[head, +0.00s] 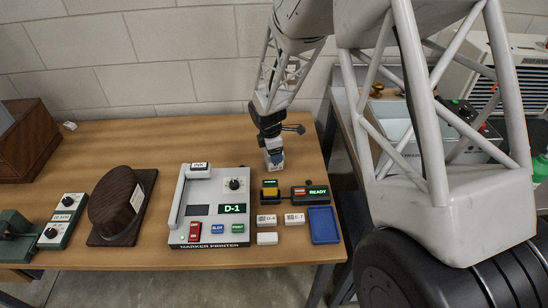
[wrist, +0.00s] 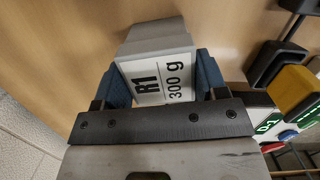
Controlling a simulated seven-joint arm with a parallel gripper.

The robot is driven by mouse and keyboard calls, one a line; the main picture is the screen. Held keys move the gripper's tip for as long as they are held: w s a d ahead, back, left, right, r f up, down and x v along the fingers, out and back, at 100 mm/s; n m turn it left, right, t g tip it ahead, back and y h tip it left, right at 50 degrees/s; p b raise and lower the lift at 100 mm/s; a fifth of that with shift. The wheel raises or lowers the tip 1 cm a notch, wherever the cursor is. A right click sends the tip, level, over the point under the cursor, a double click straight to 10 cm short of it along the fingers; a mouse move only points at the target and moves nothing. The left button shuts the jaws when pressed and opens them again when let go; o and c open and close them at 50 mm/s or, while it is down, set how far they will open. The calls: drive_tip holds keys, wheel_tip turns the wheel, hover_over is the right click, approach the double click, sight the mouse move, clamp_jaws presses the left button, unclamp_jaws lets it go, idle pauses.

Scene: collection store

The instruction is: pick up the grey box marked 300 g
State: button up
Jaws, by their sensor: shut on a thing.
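The grey box marked 300 g (wrist: 158,68) is between the blue fingers of my gripper (wrist: 162,82) in the wrist view. I cannot tell whether the box touches the table top.
On the wooden table (head: 120,145) stand a marker printer (head: 213,208), a dark round block (head: 117,205), a device reading READY (head: 308,191), small label blocks and a blue tray (head: 323,225). A wall stands behind. The table between the printer and wall is clear.

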drive_tip(key=shift+c, duration=1.1)
drive_tip(key=shift+r, duration=0.15)
drive_tip(key=shift+r, duration=4.9)
